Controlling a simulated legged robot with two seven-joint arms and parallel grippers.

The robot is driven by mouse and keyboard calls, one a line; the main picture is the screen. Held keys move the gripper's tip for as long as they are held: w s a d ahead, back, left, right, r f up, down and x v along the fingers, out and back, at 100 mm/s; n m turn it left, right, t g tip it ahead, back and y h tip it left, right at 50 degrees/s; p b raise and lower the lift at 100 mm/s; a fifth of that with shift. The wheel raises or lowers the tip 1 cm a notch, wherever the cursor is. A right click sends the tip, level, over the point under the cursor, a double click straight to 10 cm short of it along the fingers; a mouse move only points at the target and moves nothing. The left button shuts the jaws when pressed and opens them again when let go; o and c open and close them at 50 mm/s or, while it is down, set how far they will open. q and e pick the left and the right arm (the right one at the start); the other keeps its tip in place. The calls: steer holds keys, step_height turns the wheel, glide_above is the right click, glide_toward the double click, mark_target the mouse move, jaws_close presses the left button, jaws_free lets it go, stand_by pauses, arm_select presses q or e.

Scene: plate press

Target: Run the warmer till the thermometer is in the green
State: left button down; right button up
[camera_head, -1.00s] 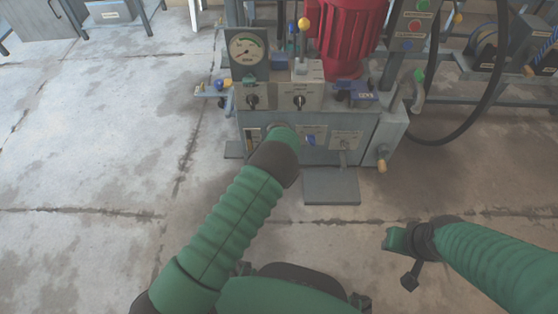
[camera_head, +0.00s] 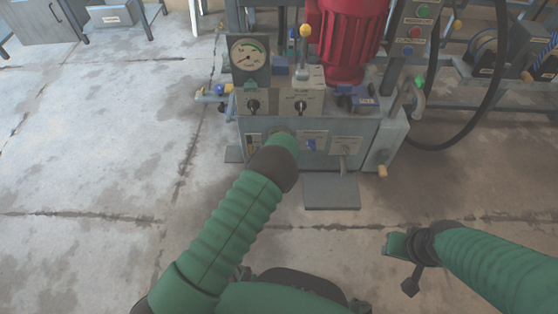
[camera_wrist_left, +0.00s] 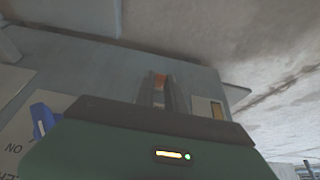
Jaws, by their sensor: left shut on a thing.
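My left gripper (camera_wrist_left: 160,92) is at the front panel of the grey machine. In the left wrist view its fingers close around a small part with an orange-red patch, mostly hidden. In the head view my own wrist hides the fingers. A narrow window with an orange-yellow strip (camera_wrist_left: 216,110), perhaps the thermometer, sits beside the gripper; it also shows in the head view (camera_head: 253,141). I cannot read its level. A blue switch (camera_head: 311,145) sits right of my wrist. My right gripper (camera_head: 394,244) hangs away from the machine; its fingers are unclear.
A round dial (camera_head: 248,54) with a green arc stands on top, its needle outside the green. A yellow-knobbed lever (camera_head: 304,32), two dark knobs and a red motor (camera_head: 351,40) are nearby. A grey pedal plate (camera_head: 331,193) lies below. Floor at left is clear.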

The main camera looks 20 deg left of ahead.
arm_select(q)
steer(key=shift+s+d+f+t+y+b, duration=0.1)
steer(key=shift+s+f+t+y+b, duration=0.25)
steer(key=shift+f+t, duration=0.8)
steer(key=shift+s+d+f+t+y+b, duration=0.15)
steer(key=shift+f+t+y+b, duration=0.25)
steer(key=shift+t, duration=1.5)
steer(key=shift+s+f+t+y+b, duration=0.3)
steer(key=shift+f+t+y, duration=0.3)
steer(key=shift+t, duration=0.95)
steer(key=c, duration=1.4)
jaws_free()
steer(key=shift+w, duration=0.1)
